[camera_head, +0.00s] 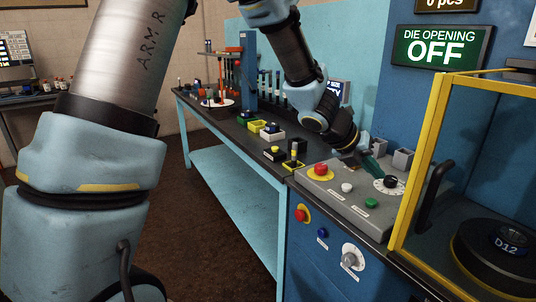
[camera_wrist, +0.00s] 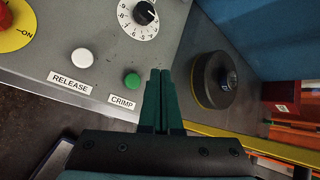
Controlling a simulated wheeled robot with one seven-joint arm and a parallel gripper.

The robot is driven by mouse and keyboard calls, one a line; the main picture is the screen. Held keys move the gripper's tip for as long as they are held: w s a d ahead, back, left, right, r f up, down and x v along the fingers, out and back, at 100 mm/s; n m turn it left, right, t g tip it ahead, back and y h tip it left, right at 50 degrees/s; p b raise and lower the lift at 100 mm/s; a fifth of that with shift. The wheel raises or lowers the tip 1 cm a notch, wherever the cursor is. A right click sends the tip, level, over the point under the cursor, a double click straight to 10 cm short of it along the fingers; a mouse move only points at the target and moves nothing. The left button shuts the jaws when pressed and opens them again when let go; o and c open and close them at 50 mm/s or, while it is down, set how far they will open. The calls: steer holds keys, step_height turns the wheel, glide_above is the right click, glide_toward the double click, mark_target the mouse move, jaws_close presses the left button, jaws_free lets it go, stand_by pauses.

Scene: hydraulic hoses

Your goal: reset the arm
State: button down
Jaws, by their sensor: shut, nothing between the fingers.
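My arm reaches over the bench from the upper middle of the head view. My gripper (camera_head: 374,172) is over the grey control panel (camera_head: 337,193), close to the dial (camera_head: 389,183). In the wrist view my gripper (camera_wrist: 160,72) has its two green fingers together, with nothing between them. The fingertips appear beside the green CRIMP button (camera_wrist: 132,81). The white RELEASE button (camera_wrist: 82,58) and the black dial knob (camera_wrist: 145,13) are clear of the fingers. I cannot tell how high the fingertips are above the panel.
A yellow-framed guard (camera_head: 415,170) stands right of the panel, around a round black die marked D12 (camera_head: 505,246). A red button (camera_head: 320,170) is at the panel's left. The bench (camera_head: 232,128) behind holds tools and small bins. A sign (camera_head: 442,47) reads DIE OPENING OFF.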

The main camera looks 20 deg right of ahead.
steer(key=w+a+f+m+t+y, duration=0.15)
steer(key=w+a+m, duration=0.25)
steer(key=a+m, duration=0.55)
steer(key=w+a+f+m+y, duration=0.1)
steer(key=w+a+m+y, duration=0.25)
steer(key=a, duration=1.15)
steer(key=s+a+m+y, duration=0.1)
steer(key=a+m+y, duration=0.1)
steer(key=a+m, duration=0.5)
steer(key=s+a+m+y, duration=0.2)
steer(key=a+m, duration=0.5)
steer(key=a, duration=0.9)
steer(key=shift+s+a+f+t, duration=0.2)
steer(key=shift+f+t, duration=0.15)
steer(key=shift+f, duration=0.05)
